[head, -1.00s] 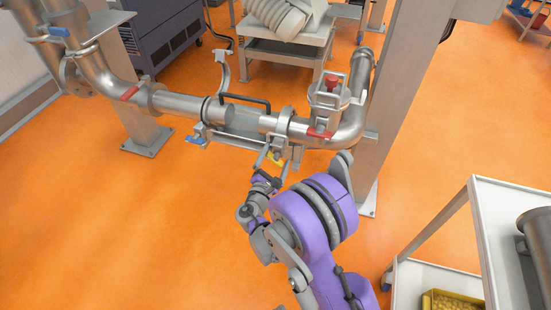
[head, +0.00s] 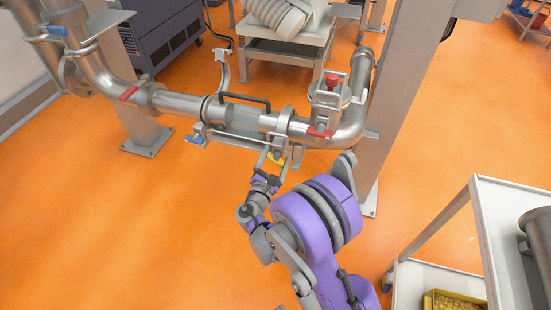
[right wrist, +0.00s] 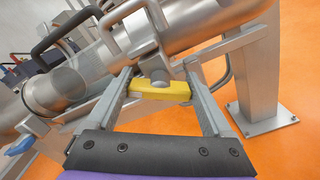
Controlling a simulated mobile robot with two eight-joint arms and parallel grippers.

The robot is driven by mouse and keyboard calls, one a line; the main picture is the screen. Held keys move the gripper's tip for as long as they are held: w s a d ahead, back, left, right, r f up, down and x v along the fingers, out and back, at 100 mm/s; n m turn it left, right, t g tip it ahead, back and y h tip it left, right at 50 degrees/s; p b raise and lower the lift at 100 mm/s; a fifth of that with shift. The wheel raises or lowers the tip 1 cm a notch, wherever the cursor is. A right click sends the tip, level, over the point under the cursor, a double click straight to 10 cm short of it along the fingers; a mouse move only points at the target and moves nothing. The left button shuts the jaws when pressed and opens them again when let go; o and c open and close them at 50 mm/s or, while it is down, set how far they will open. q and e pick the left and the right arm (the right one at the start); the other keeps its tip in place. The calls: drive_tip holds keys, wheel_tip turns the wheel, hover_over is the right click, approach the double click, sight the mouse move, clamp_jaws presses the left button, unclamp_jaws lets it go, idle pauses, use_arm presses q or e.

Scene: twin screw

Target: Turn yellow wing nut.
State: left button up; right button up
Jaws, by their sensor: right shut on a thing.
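The yellow wing nut (head: 275,158) sits under the right part of the steel pipe, below a clamp. In the right wrist view the yellow wing nut (right wrist: 160,91) lies crosswise between the two fingers, with a round grey bolt end in front of its middle. My right gripper (head: 274,160) reaches up to it from below. In the right wrist view my right gripper (right wrist: 160,92) is shut on the yellow wing nut, one finger at each end. My left gripper is not in view.
The horizontal pipe (head: 179,102) carries a black handle, and a blue wing nut (head: 196,140) hangs to the left. A valve with a red knob (head: 332,82) stands at the right. A white cart (head: 486,215) is at the lower right. Orange floor lies open at the left.

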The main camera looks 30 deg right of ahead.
drive_tip(key=n+b, duration=0.1)
drive_tip(key=n, duration=0.2)
drive_tip(key=shift+a, duration=0.1)
drive_tip(key=shift+n, duration=1.6)
drive_tip(key=shift+b, duration=0.3)
drive_tip(key=o, duration=1.1)
drive_tip(key=shift+o, duration=0.2)
drive_tip(key=shift+a, duration=0.1)
drive_tip(key=p+v, duration=0.1)
drive_tip(key=v, duration=0.9)
drive_tip(key=shift+s+a, duration=0.2)
drive_tip(key=shift+s, duration=0.05)
